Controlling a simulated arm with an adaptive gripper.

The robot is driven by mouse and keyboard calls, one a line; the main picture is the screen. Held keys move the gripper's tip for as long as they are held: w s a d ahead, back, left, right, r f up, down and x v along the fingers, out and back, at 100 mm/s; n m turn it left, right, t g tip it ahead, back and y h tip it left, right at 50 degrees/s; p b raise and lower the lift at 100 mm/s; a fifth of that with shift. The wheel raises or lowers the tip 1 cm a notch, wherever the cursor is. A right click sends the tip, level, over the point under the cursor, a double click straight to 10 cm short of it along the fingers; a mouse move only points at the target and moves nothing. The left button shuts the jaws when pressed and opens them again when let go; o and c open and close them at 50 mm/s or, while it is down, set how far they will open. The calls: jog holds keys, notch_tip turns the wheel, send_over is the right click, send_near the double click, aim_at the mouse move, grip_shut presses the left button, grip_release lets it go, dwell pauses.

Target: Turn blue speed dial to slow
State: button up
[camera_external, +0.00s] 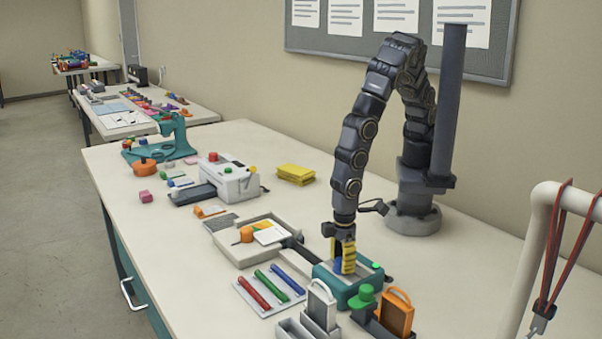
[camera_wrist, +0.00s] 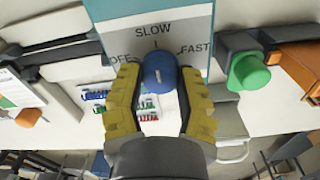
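The blue speed dial (camera_wrist: 158,74) sits on the grey face plate of the teal laminator (camera_external: 340,292). Around it the plate reads OFF at left, SLOW at top and FAST at right. A small light mark on the dial faces roughly up toward the tick under SLOW, as far as the small picture shows. My gripper (camera_wrist: 159,72) is at the dial, one yellow finger on each side. The fingers are very close to the dial; I cannot tell whether both touch it. In the external view my gripper (camera_external: 344,258) points down at the laminator, partly hiding the dial.
A green knobbed object (camera_wrist: 248,72) and an orange-framed item (camera_external: 396,312) stand close by the laminator. Red, green and blue bars lie on a white sheet (camera_external: 244,288) at left. A tray (camera_external: 232,254) sits behind them.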

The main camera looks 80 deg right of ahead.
jog(key=o, duration=0.4)
jog(key=shift+f, duration=0.1)
jog(key=shift+r, duration=0.5)
notch_tip(320, 180, up, 11)
jog(key=shift+r, duration=0.1)
jog(key=shift+d, duration=0.1)
